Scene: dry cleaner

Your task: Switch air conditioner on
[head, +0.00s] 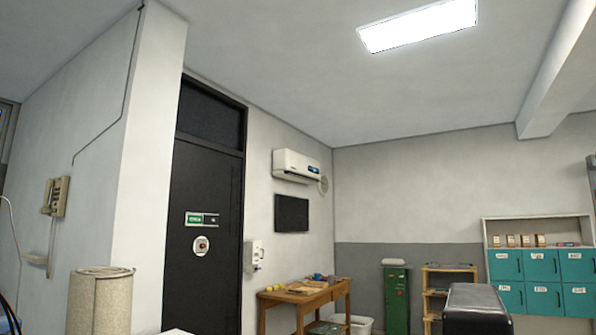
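A white air conditioner (297,166) is mounted high on the back-left wall, to the right of a black door. A small dark panel shows at its right end; whether it is lit I cannot tell. Neither of my grippers shows in the head view.
The black door (205,245) is closed. A wooden table (305,297) with small items stands below the dark wall board (291,213). A beige roll (100,300) stands at front left. A black padded piece (476,305), green cabinet (397,300) and teal lockers (541,280) are at right.

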